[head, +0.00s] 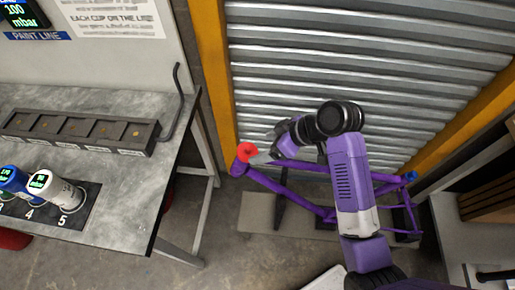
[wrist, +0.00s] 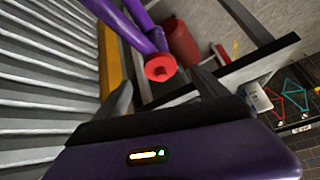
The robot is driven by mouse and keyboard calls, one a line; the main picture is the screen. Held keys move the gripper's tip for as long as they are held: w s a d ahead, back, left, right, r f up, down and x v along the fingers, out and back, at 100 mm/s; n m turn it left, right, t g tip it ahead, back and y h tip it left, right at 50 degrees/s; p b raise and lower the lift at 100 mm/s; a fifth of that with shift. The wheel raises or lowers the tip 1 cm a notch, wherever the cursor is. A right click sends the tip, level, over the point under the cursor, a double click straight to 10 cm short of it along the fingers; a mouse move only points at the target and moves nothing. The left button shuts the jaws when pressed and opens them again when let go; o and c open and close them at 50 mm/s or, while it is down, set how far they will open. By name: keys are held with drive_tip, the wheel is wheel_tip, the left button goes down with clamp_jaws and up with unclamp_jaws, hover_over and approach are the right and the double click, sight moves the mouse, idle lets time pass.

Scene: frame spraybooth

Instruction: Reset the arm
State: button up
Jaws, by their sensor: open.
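My gripper (head: 262,152) is open and empty beside the head end of the purple bicycle frame (head: 288,189). A red plug (head: 247,152) sits at that end of the frame. In the wrist view, my gripper (wrist: 165,88) has its two dark fingers apart, and the red plug (wrist: 160,67) appears between and just beyond them. I cannot tell whether a finger touches it. The purple tube (wrist: 123,22) runs up behind the plug. My arm hides part of the frame in the head view.
A corrugated metal wall (head: 400,70) stands behind the frame. A blue plug (head: 411,176) shows at the frame's right. Shelving (head: 490,190) stands at right.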

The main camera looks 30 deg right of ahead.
drive_tip(key=shift+v, duration=0.95)
drive_tip(key=shift+w, duration=0.1)
drive_tip(key=w+d+r+m+t+h, duration=0.3)
drive_tip(key=d+r+m+t+h, duration=0.2)
drive_tip(key=d+m+t, duration=0.15)
drive_tip(key=s+a+r, duration=0.1)
drive_tip(key=s+a, duration=0.2)
drive_tip(key=s, duration=0.8)
drive_tip(key=s+a+r+t+b, duration=0.1)
drive_tip(key=s+a, duration=0.2)
drive_tip(key=s, duration=0.8)
drive_tip(key=s+a+r+t, duration=0.1)
drive_tip(key=s+a, duration=0.2)
drive_tip(key=s, duration=0.8)
drive_tip(key=shift+s+a+n, duration=0.2)
drive_tip(key=shift+a+n, duration=0.15)
drive_tip(key=shift+a, duration=0.05)
